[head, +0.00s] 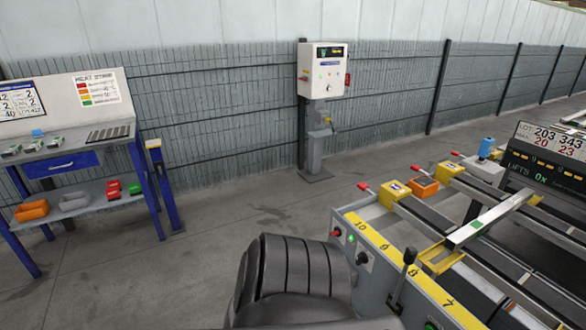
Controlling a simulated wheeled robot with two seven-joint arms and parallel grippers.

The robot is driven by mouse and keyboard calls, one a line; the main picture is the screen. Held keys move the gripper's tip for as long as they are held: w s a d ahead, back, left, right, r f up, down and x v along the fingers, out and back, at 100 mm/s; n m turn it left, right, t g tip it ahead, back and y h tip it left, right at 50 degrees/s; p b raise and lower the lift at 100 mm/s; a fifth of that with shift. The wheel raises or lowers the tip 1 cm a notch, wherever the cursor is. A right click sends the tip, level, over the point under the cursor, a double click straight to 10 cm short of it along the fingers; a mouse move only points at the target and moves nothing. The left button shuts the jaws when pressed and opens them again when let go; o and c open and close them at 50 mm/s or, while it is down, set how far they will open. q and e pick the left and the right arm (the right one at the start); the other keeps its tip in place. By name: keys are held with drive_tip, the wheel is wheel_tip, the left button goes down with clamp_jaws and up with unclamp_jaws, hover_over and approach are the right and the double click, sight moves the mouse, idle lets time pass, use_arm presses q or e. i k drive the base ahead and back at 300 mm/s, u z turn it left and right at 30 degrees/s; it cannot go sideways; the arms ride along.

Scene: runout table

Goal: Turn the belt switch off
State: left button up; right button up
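The runout table (411,268) stands at the lower right, with a yellow numbered strip along its edge. Its grey end panel carries a red button (336,232), a small lit green light (351,238) and a black rotary knob (362,258). A black-handled lever (405,268) stands at its side. A white control box (322,72) on a grey post by the fence has a display, small buttons and a knob. I cannot tell for certain which control is the belt switch. Neither gripper shows; a dark rounded part of mine fills the bottom middle.
A blue-framed desk (60,165) with bins stands at the left, a yellow-topped blue post (160,185) beside it. A grey mesh fence (215,105) runs along the back. A display board (548,150) stands at the right. The floor (255,200) between desk and table is clear.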

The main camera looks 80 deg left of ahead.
sight(337, 232)
drive_tip(key=u, duration=2.05)
